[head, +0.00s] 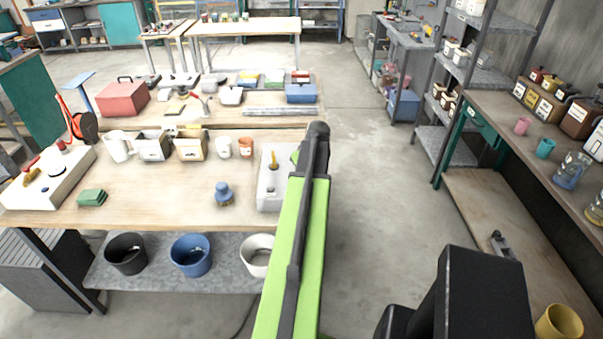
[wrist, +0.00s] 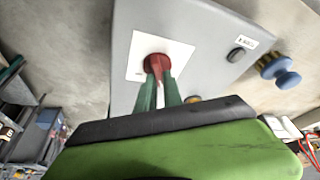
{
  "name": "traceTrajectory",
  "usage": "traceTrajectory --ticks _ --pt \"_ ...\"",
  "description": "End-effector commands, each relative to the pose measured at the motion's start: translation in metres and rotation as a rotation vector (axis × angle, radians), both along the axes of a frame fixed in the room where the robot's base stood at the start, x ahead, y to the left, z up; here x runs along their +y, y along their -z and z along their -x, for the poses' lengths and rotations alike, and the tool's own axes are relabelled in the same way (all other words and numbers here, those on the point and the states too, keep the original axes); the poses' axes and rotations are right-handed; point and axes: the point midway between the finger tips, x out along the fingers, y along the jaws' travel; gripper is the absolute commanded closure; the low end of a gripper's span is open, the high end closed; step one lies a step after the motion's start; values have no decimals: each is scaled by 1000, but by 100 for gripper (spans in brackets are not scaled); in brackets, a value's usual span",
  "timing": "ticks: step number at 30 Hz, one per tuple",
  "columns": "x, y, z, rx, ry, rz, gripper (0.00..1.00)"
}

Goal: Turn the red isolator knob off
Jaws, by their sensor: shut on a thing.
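The red isolator knob (wrist: 156,62) sits on a white square plate (wrist: 142,70) on a pale grey box (wrist: 200,40) in the wrist view. My gripper (wrist: 158,76) has its two green fingers closed on the knob, one on each side. The fingers cover part of the knob, so its exact angle is hard to tell. In the head view the grey box (head: 268,192) stands at the right end of the workbench. My green arm reaches over its right side and hides the knob there.
A blue knob-like object (head: 223,193) stands left of the box on the workbench (head: 160,200); it also shows in the wrist view (wrist: 280,70). Open floor (head: 375,200) lies to the right, before a side bench.

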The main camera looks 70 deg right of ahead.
Motion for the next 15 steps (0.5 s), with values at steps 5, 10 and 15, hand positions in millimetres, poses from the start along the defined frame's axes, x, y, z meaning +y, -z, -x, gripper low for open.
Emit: traceTrajectory --ticks 5,10,15 --pt "-4 -1 2 3 -89 9 100" --pt "-3 -1 2 2 -146 9 100" --pt "-3 -1 1 2 -173 8 100"
